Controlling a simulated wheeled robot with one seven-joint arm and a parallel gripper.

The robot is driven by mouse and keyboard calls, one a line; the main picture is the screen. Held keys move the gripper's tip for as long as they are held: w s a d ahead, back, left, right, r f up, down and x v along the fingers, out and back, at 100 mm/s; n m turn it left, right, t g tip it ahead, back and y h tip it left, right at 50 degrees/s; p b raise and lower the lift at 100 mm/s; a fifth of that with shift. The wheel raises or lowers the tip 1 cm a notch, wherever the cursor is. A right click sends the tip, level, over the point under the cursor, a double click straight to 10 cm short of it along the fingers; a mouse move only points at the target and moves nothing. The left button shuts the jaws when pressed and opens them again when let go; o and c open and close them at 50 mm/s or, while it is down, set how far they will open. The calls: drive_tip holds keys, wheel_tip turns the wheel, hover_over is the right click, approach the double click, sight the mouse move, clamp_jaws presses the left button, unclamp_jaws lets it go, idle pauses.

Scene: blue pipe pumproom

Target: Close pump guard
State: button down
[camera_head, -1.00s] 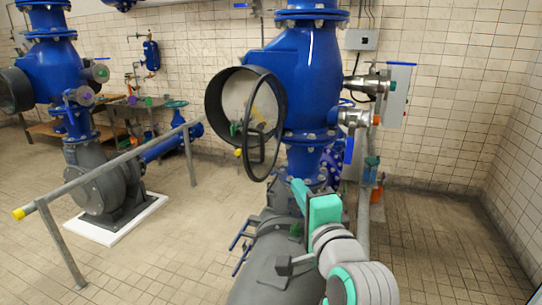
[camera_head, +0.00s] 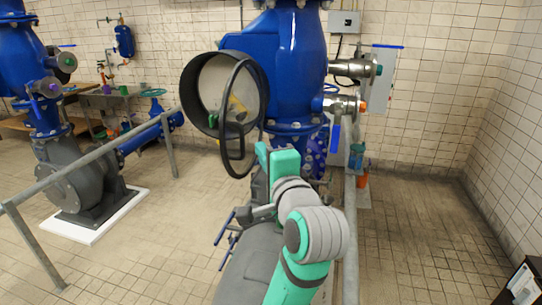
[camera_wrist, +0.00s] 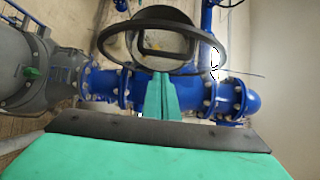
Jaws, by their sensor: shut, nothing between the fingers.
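The pump guard (camera_head: 240,165) is a dark round ring with a crossbar handle. It stands swung open, at an angle in front of the dark round housing (camera_head: 188,95) on the blue pump body. In the wrist view the guard's ring (camera_wrist: 110,45) spans the upper middle, with the housing behind it. My gripper (camera_head: 263,155) is just right of the ring's lower edge in the head view. In the wrist view my gripper's teal fingers (camera_wrist: 162,85) are together and empty, pointing at the ring's lower part. I cannot tell whether they touch it.
A grey handrail (camera_head: 95,155) runs along the left, before a second blue pump (camera_head: 25,60). Metal valves (camera_head: 355,70) stick out right of the main pump body.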

drive_tip(key=shift+w+a, duration=0.2)
drive_tip(key=shift+a, duration=0.45)
drive_tip(key=shift+w+a, duration=0.15)
drive_tip(key=shift+a, duration=0.45)
drive_tip(key=shift+w, duration=0.1)
